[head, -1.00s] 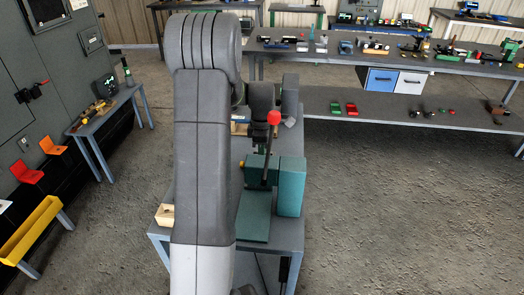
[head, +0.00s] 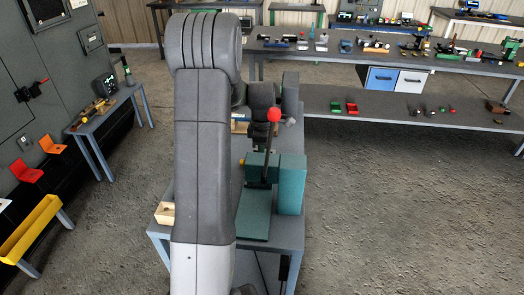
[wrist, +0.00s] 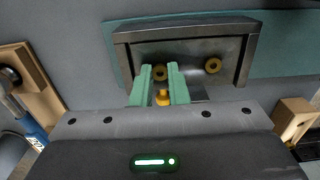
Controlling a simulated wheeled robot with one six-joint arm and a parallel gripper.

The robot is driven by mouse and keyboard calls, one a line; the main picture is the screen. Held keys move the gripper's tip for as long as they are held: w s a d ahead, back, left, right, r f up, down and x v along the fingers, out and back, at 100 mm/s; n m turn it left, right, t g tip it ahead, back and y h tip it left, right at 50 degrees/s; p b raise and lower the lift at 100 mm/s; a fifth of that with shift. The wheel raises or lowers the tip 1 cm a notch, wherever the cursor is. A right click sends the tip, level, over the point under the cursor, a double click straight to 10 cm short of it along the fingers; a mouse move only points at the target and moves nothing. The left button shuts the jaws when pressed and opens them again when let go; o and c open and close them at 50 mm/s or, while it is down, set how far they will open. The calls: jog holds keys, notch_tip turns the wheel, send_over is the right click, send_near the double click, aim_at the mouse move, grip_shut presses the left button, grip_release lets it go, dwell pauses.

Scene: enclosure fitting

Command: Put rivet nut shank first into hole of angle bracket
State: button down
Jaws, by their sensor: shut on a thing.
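In the wrist view, my gripper (wrist: 160,72) has two pale green fingers closed on a small brass rivet nut (wrist: 163,98), which sits low between them. The dark grey metal angle bracket (wrist: 185,48) lies just beyond the fingertips, with raised edges around its plate. I cannot tell whether the held nut touches the bracket.
A teal press (head: 290,185) with a red-knobbed lever (head: 273,115) stands on the small table (head: 290,233). A wooden box (head: 165,213) sits at its left edge. The wrist view shows wooden trays at left (wrist: 30,85) and right (wrist: 294,118). A long workbench (head: 330,55) stands behind.

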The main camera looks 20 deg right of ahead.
jog(key=c, duration=1.3)
grip_release()
jog(key=shift+c, duration=0.2)
notch_tip(320, 180, up, 14)
jog(key=shift+b, duration=0.45)
jog(key=shift+f, duration=0.15)
notch_tip(320, 180, down, 14)
jog(key=shift+r+p, duration=0.1)
jog(key=shift+p, duration=0.45)
jog(key=shift+r, duration=0.2)
